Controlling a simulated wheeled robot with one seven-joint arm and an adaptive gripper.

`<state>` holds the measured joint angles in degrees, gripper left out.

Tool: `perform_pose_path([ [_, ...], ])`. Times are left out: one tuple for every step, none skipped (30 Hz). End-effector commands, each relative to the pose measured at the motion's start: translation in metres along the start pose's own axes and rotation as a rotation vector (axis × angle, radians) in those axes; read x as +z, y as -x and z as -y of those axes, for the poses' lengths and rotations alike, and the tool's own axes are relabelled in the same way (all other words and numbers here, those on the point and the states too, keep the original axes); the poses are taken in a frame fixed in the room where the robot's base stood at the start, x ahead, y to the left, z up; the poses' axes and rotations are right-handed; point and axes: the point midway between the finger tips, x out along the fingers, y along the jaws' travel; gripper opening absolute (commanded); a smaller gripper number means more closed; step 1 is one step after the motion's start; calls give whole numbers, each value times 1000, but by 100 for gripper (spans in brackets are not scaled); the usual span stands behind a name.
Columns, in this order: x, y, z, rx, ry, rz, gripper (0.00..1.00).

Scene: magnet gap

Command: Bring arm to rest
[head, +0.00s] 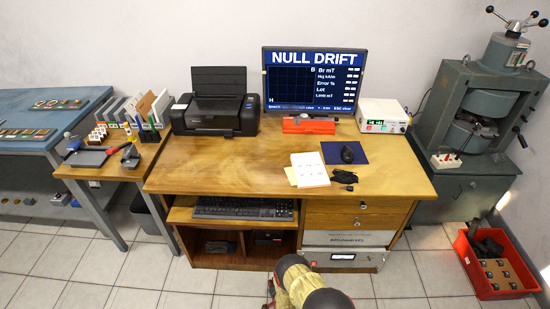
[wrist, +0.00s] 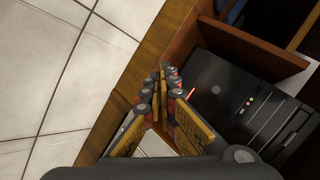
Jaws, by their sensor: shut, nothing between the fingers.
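My gripper (wrist: 165,72) shows in the wrist view with its two fingers together at the tips, shut and empty. It points down along the desk's front, beside the open compartment holding a black computer case (wrist: 232,92). In the head view, my arm shows at the bottom middle, in front of the wooden desk (head: 230,165). Its red-and-yellow section and dark rounded joints are low, below the desktop. The fingers are mostly hidden or cut off in that view. Whether the fingers touch the desk front cannot be told.
The desk carries a printer (head: 214,105), a monitor (head: 313,80), a red device (head: 309,125), papers (head: 310,169) and a mouse (head: 347,154). A keyboard (head: 243,208) sits on the shelf below. A red crate (head: 484,285) stands right on the floor.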

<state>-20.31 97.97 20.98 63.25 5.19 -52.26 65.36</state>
Motion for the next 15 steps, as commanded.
perform_pose_path([
  [4,1,-9,29,24,14,0],
  [7,2,-15,48,40,24,0],
  [11,5,-24,74,62,38,0],
  [14,7,-31,95,76,49,0],
  [17,9,-38,114,93,60,0],
  [20,13,-47,140,112,75,0],
  [24,15,-54,161,128,88,0],
  [26,18,-61,181,142,100,0],
  [31,23,-71,209,162,118,0],
  [34,27,-78,231,177,132,0],
  [37,31,-86,251,192,146,0],
  [41,37,-96,281,213,168,0],
  [44,42,-103,306,231,186,0],
  [47,48,-110,332,252,207,0],
  [50,57,-117,370,283,239,0],
])
